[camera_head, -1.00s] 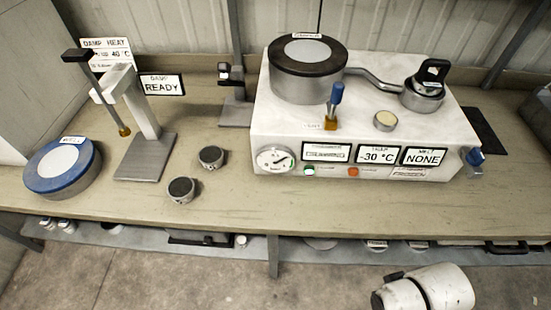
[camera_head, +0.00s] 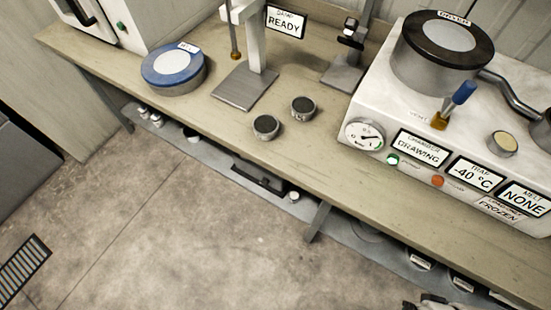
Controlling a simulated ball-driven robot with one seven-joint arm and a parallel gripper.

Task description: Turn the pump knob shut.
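The white pump unit (camera_head: 370,95) stands on the bench at the right and is cut off by the picture's edge. A blue-handled valve (camera_head: 463,93) with a brass base stands on its top, beside a small label that seems to read VENT. No knob marked as the pump's shows; the unit's right end is out of view. Its front has a round gauge (camera_head: 364,134), a display reading DRAWING (camera_head: 419,149), one reading -40 °C (camera_head: 473,175) and one reading MELT NONE (camera_head: 523,198).
A lidded dark-topped chamber (camera_head: 408,65) sits on the unit. A blue-rimmed round container (camera_head: 173,69), a grey-based stand (camera_head: 245,87) and two small round pots (camera_head: 266,127) (camera_head: 303,108) are on the bench. Below is a shelf of small items. The floor (camera_head: 190,230) at front left is clear.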

